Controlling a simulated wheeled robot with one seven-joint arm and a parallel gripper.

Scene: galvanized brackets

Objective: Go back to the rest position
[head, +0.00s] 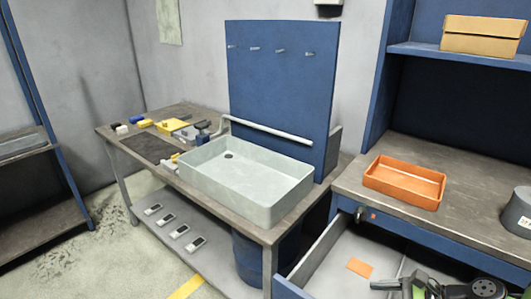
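Dark machine parts with a green patch (425,288) show at the bottom right, cut off by the frame's lower edge, in front of or over the open drawer (318,272). They may belong to my arm, but I cannot make out two fingertips or anything held. No bracket can be clearly told apart.
A pale basin (250,205) sits on the workbench (113,131) beside a blue pegboard (280,85). An orange tray (405,183) stands on the right bench (350,188). An orange piece (360,268) lies in the drawer. Floor (125,265) is clear at lower left.

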